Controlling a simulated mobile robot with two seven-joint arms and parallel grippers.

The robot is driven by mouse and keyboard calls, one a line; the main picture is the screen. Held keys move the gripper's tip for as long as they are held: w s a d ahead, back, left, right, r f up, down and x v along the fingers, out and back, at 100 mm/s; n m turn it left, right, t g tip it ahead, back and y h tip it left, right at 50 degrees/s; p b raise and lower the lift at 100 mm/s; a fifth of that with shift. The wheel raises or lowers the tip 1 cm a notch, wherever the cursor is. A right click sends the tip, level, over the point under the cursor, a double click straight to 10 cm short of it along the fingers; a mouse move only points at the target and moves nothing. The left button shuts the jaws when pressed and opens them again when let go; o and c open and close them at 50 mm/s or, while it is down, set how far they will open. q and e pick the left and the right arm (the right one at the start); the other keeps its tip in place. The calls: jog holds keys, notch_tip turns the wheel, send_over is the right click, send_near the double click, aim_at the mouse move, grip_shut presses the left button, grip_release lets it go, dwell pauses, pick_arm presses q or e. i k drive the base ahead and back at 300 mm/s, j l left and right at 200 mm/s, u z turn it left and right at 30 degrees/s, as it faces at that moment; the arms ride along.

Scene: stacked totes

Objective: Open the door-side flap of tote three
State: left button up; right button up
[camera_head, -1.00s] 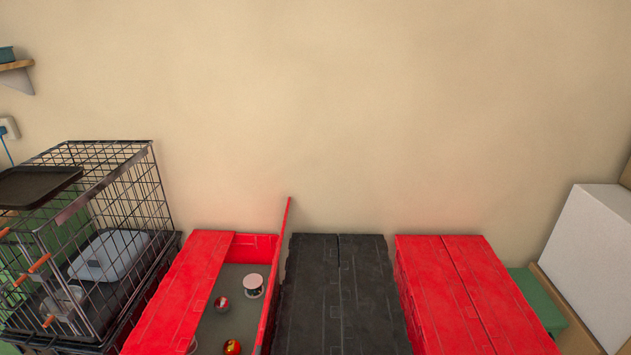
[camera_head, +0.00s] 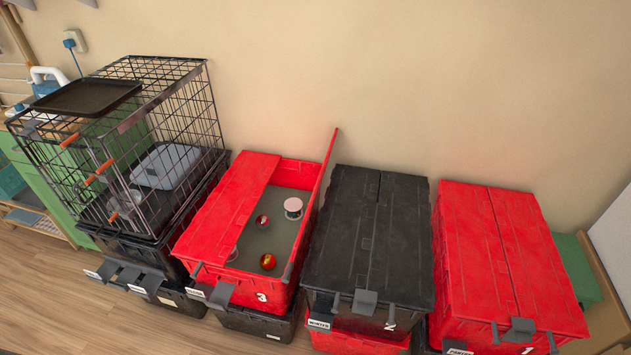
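Tote three (camera_head: 262,291) is the red tote marked 3, left of the middle, stacked on a black tote. Its left flap (camera_head: 225,208) lies shut over the left half. Its right flap (camera_head: 318,200) stands up, tilted a little to the right beside the black tote two. Through the open right half I see a grey floor, two red balls (camera_head: 268,261) (camera_head: 262,221) and a white-and-pink round item (camera_head: 293,208). A grey latch (camera_head: 221,295) sits at the front. Neither of my grippers is in view.
A black wire cage (camera_head: 150,150) with a tray (camera_head: 88,97) on top stands left of tote three. Black tote two (camera_head: 368,240) and red tote one (camera_head: 500,260) stand to the right, lids shut. Wooden floor (camera_head: 90,300) is clear at the front left.

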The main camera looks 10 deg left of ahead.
aim_at(212, 235)
jog(key=i+l+u, duration=0.1)
jog(key=l+u, duration=0.15)
jog(key=l, duration=0.15)
jog(key=i+l+u, duration=0.1)
jog(key=l+u, duration=0.45)
jog(key=l, duration=0.25)
